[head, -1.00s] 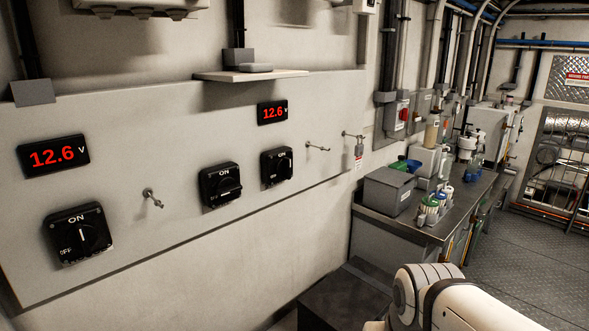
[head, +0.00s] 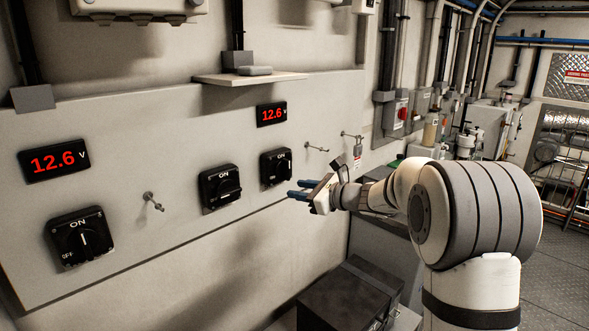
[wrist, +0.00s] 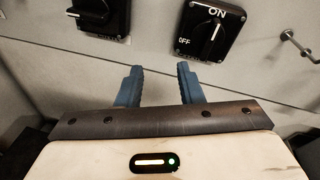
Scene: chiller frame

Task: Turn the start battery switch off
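Three black rotary switches sit on the grey wall panel: a left switch (head: 80,238), a middle switch (head: 220,187) and a right switch (head: 276,168). I cannot read which is the start battery switch. The left and right knobs stand near upright, toward ON; the middle knob looks near level. My gripper (head: 299,189) is open and empty, just right of and below the right switch in the head view. In the wrist view my gripper (wrist: 161,68) points at the panel, below the right switch (wrist: 210,30), with the middle switch (wrist: 103,15) partly cut off. No contact shows.
Red 12.6 V displays (head: 54,160) (head: 271,114) sit above the switches. Metal hooks (head: 152,201) (head: 316,147) stick out from the panel. A small shelf (head: 249,78) juts out above. A dark box (head: 345,300) stands below the panel. The space before the left switch is clear.

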